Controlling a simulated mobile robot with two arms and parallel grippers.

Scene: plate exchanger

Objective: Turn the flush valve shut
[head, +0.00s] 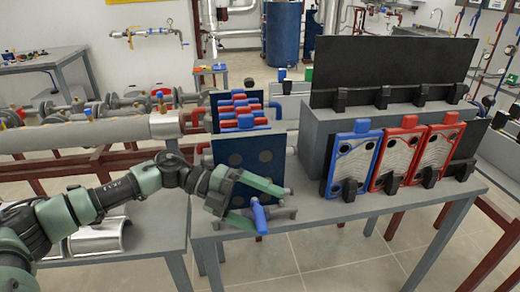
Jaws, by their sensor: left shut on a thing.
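A blue lever handle (259,216), which looks like the flush valve's handle, stands at the front of the small plate exchanger (228,150) at the left end of the grey table. My left gripper (270,211) reaches in from the left, with its green fingers on either side of this handle and shut on it. The handle is nearly upright in the picture, leaning slightly. The fingers and the grey bracket behind hide the valve body. My right gripper is not in view.
A grey block (318,135) with a black panel (390,72) stands on the table to the right. Blue-framed (352,160) and red-framed plates (398,155) lean on its front. Pipes with valves (100,105) run behind my left arm. The table's front edge is mostly clear.

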